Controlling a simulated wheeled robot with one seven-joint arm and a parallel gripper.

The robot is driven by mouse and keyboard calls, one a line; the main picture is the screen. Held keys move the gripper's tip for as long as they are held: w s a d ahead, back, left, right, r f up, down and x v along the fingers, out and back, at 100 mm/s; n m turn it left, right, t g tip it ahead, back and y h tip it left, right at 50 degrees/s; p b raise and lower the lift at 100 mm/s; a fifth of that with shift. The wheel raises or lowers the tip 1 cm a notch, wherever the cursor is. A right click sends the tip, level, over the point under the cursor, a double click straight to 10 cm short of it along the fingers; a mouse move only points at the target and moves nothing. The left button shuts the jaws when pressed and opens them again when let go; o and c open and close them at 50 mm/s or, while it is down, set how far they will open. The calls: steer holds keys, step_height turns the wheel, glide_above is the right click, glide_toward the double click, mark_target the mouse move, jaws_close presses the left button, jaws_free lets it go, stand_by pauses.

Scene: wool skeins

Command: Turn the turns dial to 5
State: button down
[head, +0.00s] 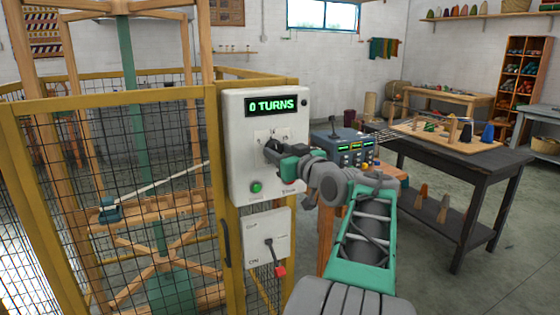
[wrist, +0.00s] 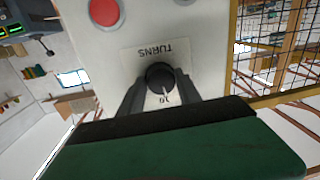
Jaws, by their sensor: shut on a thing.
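The turns dial is a small black knob (wrist: 159,78) on a plate lettered TURNS, seen upside down in the wrist view. A light pointer mark shows on the knob, and a number beside it is partly hidden. My gripper (wrist: 160,90) has its two dark fingers on either side of the knob, shut on it. In the head view my gripper (head: 272,150) reaches the white control box (head: 237,130) and covers most of the dial. The green-lit display (head: 271,105) above reads 0 TURNS.
A green button (head: 256,187) sits low on the box. Below is a second white panel (head: 283,232) with a red-tipped lever (head: 279,270). A yellow mesh cage (head: 110,90) stands left, a dark table (head: 455,150) right. A red button (wrist: 104,12) shows in the wrist view.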

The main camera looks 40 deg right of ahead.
steer(key=shift+a+n+g+h+b, duration=0.1)
steer(key=shift+n+g+h+b, duration=0.15)
steer(key=shift+n+b, duration=2.75)
steer(key=shift+n+g+h+b, duration=0.15)
steer(key=shift+n+g+b, duration=0.1)
steer(key=shift+n+b, duration=2.75)
steer(key=shift+m+b, duration=0.3)
steer(key=shift+b, duration=0.1)
steer(key=c, duration=0.9)
jaws_free()
steer(key=shift+r, duration=0.1)
steer(key=shift+o, duration=0.2)
steer(key=v, duration=0.7)
steer(key=shift+s+p, duration=0.35)
